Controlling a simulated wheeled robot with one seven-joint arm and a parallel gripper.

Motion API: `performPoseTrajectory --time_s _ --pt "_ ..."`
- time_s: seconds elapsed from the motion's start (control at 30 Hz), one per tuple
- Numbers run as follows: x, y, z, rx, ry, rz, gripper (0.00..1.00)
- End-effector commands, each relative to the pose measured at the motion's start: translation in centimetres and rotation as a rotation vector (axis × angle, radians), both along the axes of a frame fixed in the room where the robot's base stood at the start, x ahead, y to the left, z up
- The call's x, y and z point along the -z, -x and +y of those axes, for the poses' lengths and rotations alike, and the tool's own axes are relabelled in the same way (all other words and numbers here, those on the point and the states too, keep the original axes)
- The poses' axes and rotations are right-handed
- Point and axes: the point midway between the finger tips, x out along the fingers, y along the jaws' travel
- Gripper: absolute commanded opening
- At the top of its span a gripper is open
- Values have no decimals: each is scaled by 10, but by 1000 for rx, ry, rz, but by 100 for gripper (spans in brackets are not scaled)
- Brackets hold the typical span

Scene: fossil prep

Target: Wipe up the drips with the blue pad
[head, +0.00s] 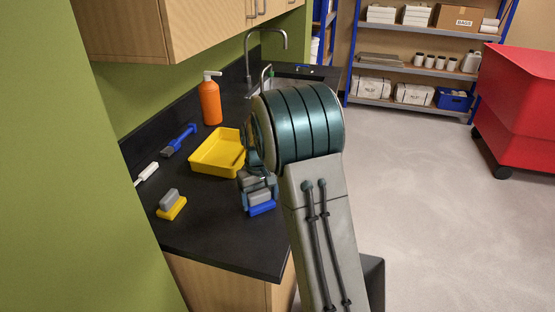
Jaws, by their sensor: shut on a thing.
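The blue pad (262,208) has a grey grip block on top and is near the front right of the black counter (215,227). My gripper (259,190) is shut on the pad's grey block from above. The pad is at or just above the counter top; I cannot tell if it touches. My arm hides the counter to the right and behind the gripper. No drips can be made out on the visible counter.
A yellow tray (217,157) stands just behind and left of the pad. A yellow pad with a grey block (171,205), a blue brush (180,139), a white-handled tool (147,174) and an orange pump bottle (210,101) are on the counter. The sink tap (283,42) is behind.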

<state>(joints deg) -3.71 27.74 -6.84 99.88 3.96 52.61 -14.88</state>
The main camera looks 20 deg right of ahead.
Motion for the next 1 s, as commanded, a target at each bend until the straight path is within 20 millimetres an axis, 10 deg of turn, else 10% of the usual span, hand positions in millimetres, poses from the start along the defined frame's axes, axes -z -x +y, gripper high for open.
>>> performPoseTrajectory --time_s 0.6,1.0 --pt "-73 3 6 2 -1 1 48" --pt "-82 3 6 2 0 0 48"
